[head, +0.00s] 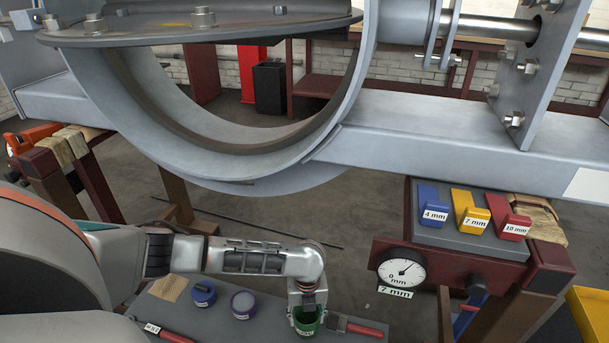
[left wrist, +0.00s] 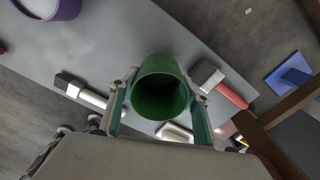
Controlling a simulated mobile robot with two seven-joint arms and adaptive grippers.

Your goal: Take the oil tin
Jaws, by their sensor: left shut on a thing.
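A green open-topped tin (head: 306,322) is at the front of the grey bench top, and its label is too small to read for sure. My left gripper (head: 307,300) reaches down over it from above. In the left wrist view the green tin (left wrist: 160,90) sits between the two fingers of my left gripper (left wrist: 158,112), which are shut on it. I cannot tell whether the tin is clear of the bench top. A blue tin (head: 203,293) and a purple tin (head: 243,305) stand to its left. My right gripper does not show.
A red-handled brush (head: 355,327) lies close to the right of the green tin. Another red-handled tool (head: 168,332) lies at the left. The large grey ring (head: 220,165) hangs above and behind. A dial gauge (head: 402,269) and coloured gap blocks (head: 470,212) are at the right.

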